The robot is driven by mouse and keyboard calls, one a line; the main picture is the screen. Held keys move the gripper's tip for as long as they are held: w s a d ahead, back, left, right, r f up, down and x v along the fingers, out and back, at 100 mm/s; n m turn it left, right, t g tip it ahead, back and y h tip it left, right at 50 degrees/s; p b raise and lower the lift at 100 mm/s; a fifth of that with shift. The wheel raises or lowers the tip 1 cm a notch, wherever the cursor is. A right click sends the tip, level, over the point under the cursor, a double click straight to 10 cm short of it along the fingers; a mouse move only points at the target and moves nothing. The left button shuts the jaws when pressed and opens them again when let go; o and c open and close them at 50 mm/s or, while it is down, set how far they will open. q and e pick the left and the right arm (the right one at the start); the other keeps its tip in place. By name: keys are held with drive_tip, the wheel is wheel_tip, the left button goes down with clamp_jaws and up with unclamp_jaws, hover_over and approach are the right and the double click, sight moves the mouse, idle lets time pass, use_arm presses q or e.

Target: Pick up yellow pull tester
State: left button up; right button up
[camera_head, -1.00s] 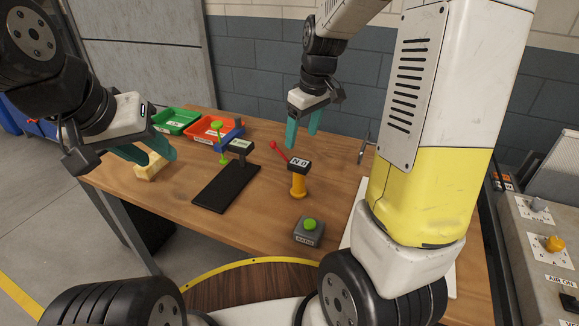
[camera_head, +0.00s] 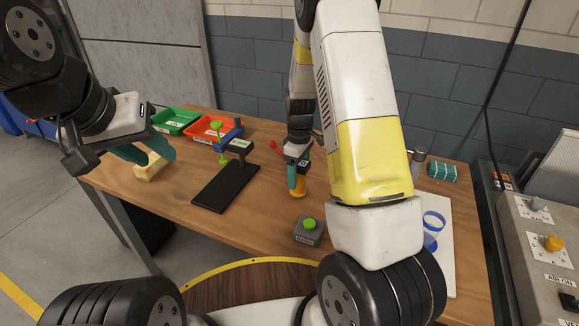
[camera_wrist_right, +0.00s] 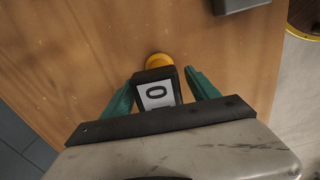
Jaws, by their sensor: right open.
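The yellow pull tester (camera_head: 299,187) stands upright on the wooden table, with a dark head and a red-tipped lever. In the right wrist view its labelled head (camera_wrist_right: 157,93) lies between my two teal fingers, with its yellow base just beyond. My right gripper (camera_head: 296,172) is open around the tester's upper part; a finger hides some of it in the head view. The fingers (camera_wrist_right: 162,90) appear apart from the head's sides. My left gripper (camera_head: 147,155) is open at the table's left side, above a pale yellow block (camera_head: 150,167).
A black stand (camera_head: 226,187) with a green-knobbed tool is left of the tester. A grey box with a green button (camera_head: 308,231) is in front. Green (camera_head: 176,121) and red (camera_head: 209,130) bins sit behind. A white board (camera_head: 447,255) with blue rings lies right.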

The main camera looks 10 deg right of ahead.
drive_tip(key=shift+f, duration=0.5)
clamp_jaws()
drive_tip(key=shift+r, duration=0.15)
